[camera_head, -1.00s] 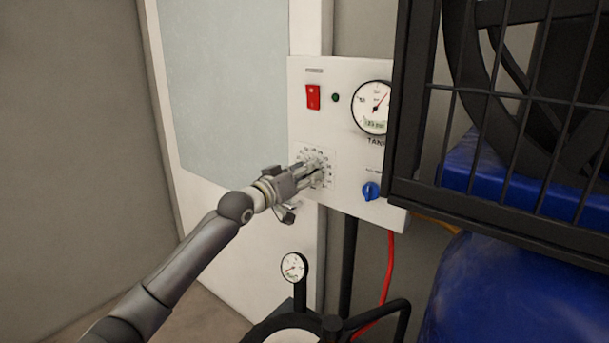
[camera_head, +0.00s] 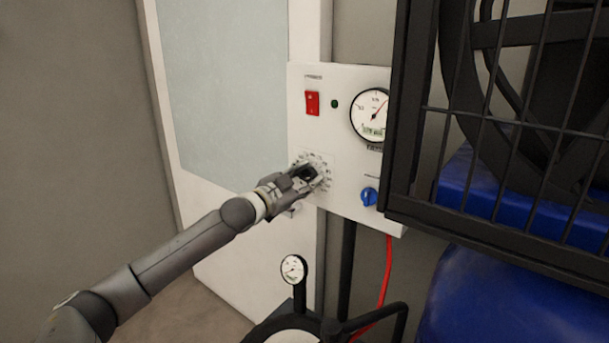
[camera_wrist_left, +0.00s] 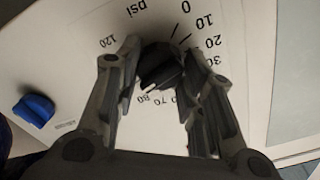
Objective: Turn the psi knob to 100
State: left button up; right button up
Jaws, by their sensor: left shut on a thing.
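The psi knob (camera_wrist_left: 158,66) is dark and round, on a white dial face printed "psi" with numbers around it, among them 0, 10, 20, 30, 70 and 120. My left gripper (camera_head: 311,178) is at the dial on the white control panel (camera_head: 345,172). In the left wrist view its two fingers (camera_wrist_left: 160,58) lie on either side of the knob, shut on it. In the camera_head view the gripper hides most of the knob. Part of the scale is behind the fingers, and I cannot read the knob's exact setting. My right gripper is not in view.
A red switch (camera_head: 312,103), a small green light (camera_head: 334,104), a tank gauge (camera_head: 371,116) and a blue knob (camera_head: 369,196) are on the panel. A black cage (camera_head: 500,120) stands close at the right. A smaller gauge (camera_head: 293,269) is below.

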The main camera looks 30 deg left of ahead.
pick_arm(q)
jog(key=shift+f+m+p, duration=0.25)
jog(key=shift+m+p, duration=0.15)
jog(key=shift+m, duration=1.1)
jog(key=o, duration=0.8)
jog(key=shift+o, duration=1.2)
jog(key=shift+r, duration=0.1)
jog(key=s, duration=1.2)
jog(key=shift+a, duration=0.45)
